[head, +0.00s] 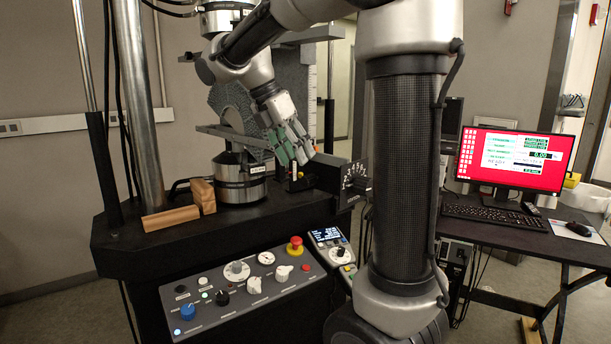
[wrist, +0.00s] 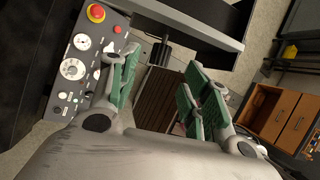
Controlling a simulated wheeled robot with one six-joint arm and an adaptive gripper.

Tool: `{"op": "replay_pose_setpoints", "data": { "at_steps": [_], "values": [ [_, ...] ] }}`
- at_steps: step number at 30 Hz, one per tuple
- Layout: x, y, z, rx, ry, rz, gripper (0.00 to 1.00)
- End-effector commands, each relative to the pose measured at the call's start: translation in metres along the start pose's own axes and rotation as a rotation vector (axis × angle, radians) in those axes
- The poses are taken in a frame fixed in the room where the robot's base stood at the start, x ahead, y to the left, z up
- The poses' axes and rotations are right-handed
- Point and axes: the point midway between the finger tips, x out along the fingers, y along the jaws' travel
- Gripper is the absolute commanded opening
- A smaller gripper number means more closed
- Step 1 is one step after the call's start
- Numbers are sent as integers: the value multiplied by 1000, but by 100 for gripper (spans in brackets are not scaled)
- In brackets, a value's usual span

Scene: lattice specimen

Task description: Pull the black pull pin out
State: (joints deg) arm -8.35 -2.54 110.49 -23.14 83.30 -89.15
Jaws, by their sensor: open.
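My gripper (head: 295,157) is open, its green-padded fingers pointing down toward the right end of the machine's bed in the head view. In the wrist view my gripper (wrist: 160,75) has a clear gap between its fingers. A short black cylinder (wrist: 160,52), possibly the black pull pin, sticks out below a grey bar and shows in the gap beyond the fingertips, apparently untouched. In the head view a black knob-like part (head: 362,183) stands out at a dial plate (head: 349,188); I cannot tell whether it is the same part. Nothing is held.
The machine's dark bed (head: 150,236) carries a steel cylinder (head: 240,181) and wooden blocks (head: 203,193). A control panel (head: 235,283) with a red stop button (head: 295,246) is in front. A desk with a red-screened monitor (head: 515,158) stands at right.

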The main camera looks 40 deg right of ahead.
Motion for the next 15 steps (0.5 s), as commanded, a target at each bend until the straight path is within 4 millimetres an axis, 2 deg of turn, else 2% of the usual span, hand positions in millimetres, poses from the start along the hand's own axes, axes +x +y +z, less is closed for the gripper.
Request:
{"op": "replay_pose_setpoints", "data": {
  "at_steps": [9, 15],
  "values": [
    [53, -1, 0, 4, 3, -2, 48],
    [66, -1, -1, 4, 2, 2, 48]
  ]
}}
